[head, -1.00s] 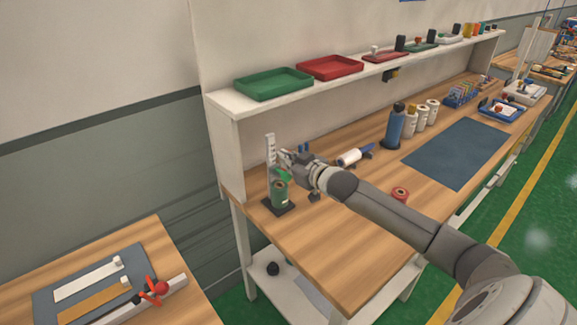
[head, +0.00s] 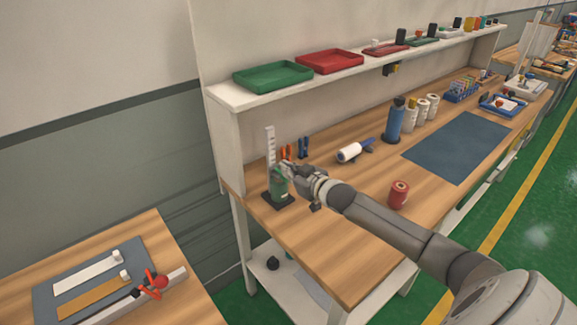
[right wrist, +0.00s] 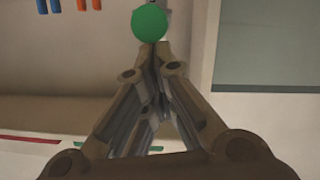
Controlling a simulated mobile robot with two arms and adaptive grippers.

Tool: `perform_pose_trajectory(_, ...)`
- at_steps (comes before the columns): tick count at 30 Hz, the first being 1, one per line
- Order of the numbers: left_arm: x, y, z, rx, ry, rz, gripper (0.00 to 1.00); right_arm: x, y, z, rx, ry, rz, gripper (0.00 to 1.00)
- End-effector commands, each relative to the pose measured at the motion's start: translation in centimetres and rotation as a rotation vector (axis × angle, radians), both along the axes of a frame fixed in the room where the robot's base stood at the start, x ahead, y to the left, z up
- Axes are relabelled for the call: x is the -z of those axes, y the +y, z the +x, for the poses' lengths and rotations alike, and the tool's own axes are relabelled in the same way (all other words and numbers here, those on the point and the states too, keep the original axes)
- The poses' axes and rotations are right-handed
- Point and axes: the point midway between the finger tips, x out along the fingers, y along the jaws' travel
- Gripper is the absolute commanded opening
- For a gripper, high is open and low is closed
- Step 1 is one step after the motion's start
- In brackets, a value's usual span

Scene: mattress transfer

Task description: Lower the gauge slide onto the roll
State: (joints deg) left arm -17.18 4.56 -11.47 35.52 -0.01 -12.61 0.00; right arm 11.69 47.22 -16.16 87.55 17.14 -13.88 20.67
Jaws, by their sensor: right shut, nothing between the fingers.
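The gauge is an upright white scale (head: 270,145) on a black base (head: 279,203) at the near left end of the bench. A dark green roll (head: 280,188) stands on that base in front of the scale. The green slide is low, at the top of the roll; my gripper partly hides it, and I cannot tell whether the two touch. My right gripper (head: 287,171) is shut and empty beside the slide. In the right wrist view a green disc (right wrist: 150,22) lies right at the closed fingertips (right wrist: 155,45). My left gripper is out of view.
Orange and blue pliers (head: 303,148) stand behind the gauge. A white roll (head: 351,152), a red roll (head: 399,194) and a blue bottle (head: 395,122) stand to the right. A shelf (head: 230,97) with trays overhangs the back. The front of the bench is clear.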

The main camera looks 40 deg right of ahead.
Motion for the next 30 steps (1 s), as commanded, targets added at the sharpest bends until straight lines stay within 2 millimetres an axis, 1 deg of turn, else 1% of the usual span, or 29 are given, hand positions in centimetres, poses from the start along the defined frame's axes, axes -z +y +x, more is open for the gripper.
perform_pose_trajectory(1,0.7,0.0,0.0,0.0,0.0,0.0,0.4,1.0,0.0,0.0,0.0,0.001,0.001,0.0)
perform_pose_trajectory(3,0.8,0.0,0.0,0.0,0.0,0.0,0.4,1.3,0.0,0.0,0.001,0.001,0.0,0.0)
perform_pose_trajectory(14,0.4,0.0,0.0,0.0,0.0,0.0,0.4,0.9,0.0,0.0,0.001,0.0,-0.001,0.0)
perform_pose_trajectory(17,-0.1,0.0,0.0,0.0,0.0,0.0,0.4,0.4,0.0,0.1,0.001,0.0,0.0,0.0)
perform_pose_trajectory(20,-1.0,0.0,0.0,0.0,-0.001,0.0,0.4,-0.6,0.1,0.2,0.001,0.0,0.0,0.0)
perform_pose_trajectory(27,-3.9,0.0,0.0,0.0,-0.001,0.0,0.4,-3.6,0.3,0.6,0.002,0.0,0.0,0.0)
perform_pose_trajectory(28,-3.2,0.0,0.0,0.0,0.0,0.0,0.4,-2.9,0.3,0.1,0.002,0.003,0.0,0.0)
perform_pose_trajectory(30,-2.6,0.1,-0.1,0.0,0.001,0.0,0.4,-2.7,0.2,-1.0,0.001,0.004,0.0,0.0)
